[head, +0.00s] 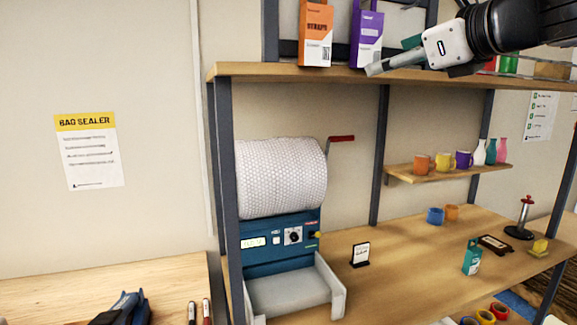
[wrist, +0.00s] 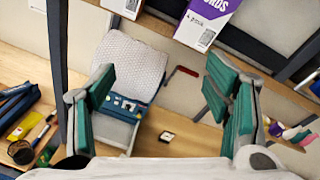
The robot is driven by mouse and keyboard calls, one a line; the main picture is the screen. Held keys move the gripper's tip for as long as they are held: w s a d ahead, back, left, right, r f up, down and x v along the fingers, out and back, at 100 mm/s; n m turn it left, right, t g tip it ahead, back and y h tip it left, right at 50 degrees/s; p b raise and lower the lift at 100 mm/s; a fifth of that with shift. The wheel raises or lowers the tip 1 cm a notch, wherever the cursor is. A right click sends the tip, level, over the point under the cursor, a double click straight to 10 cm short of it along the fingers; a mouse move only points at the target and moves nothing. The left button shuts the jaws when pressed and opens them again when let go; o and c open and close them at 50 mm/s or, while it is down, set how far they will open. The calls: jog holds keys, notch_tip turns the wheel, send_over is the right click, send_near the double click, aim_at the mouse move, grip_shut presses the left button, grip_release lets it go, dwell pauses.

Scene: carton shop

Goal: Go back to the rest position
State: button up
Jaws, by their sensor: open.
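My gripper (head: 385,62) is raised at the upper right of the head view, in front of the top shelf. In the wrist view its two green-padded fingers (wrist: 168,95) stand wide apart with nothing between them. Beyond the fingers, the bag sealer (wrist: 128,108) with its white roll shows below. In the head view the blue bag sealer (head: 280,245) stands on the bench under the roll (head: 282,177).
The top shelf (head: 250,70) holds an orange box (head: 316,35) and a purple box (head: 366,38), close to my gripper. A small shelf (head: 440,175) carries mugs and vases. The bench (head: 400,275) holds mugs, a teal box (head: 472,257) and a small sign (head: 360,254).

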jog(key=s+a+f+n+g+h+b, duration=0.1)
jog(key=s+a+f+n+g, duration=0.1)
jog(key=s+f+n, duration=0.4)
jog(key=s+a+f+n+g, duration=0.15)
jog(key=f+n, duration=0.25)
jog(key=f, duration=0.4)
jog(key=s+a+f+n+g+h+b, duration=0.1)
jog(key=s+f+n+g, duration=0.2)
jog(key=f+n, duration=0.35)
jog(key=s+d+f+n+g+h+b, duration=0.1)
jog(key=s+d+f+n+h, duration=0.1)
jog(key=s+f+n, duration=0.3)
jog(key=s+d+f+n+g+h, duration=0.2)
jog(key=s+f+n, duration=0.3)
jog(key=f, duration=0.4)
jog(key=shift+d+f+b, duration=0.35)
jog(key=shift+d+n, duration=0.1)
jog(key=shift+n, duration=0.15)
